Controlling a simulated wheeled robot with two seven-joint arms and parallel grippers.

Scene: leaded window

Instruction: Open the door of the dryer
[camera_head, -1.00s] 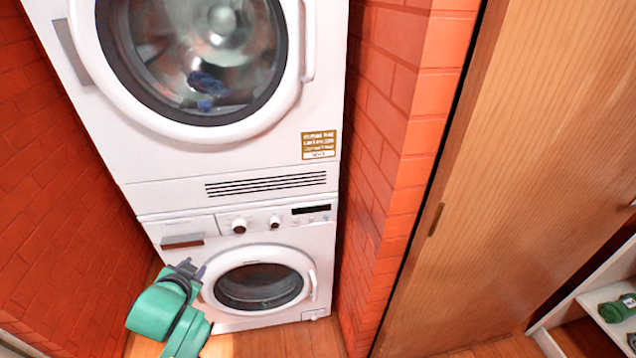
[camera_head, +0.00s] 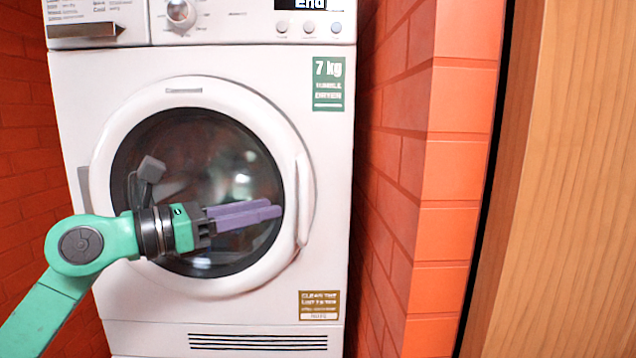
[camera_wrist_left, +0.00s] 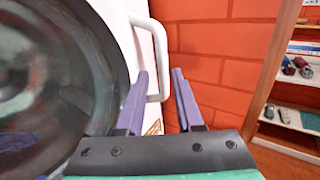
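The white dryer (camera_head: 215,312) fills the middle of the head view. Its round door (camera_head: 197,285) with dark glass is shut. The door's white handle (camera_head: 304,200) is a vertical bar on the right side of the door. My left gripper (camera_head: 277,210) is in front of the door glass, its purple fingers pointing right towards the handle. In the left wrist view, the fingers (camera_wrist_left: 160,74) are apart, and the handle (camera_wrist_left: 157,45) shows ahead, between and beyond the fingertips. I cannot tell whether a finger touches it. My right gripper is not in view.
An orange brick wall (camera_head: 405,215) stands close to the dryer's right side, with a wooden panel (camera_head: 565,190) beyond it. Another brick wall (camera_head: 25,170) is at left. A shelf with small items (camera_wrist_left: 300,95) shows at right in the wrist view.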

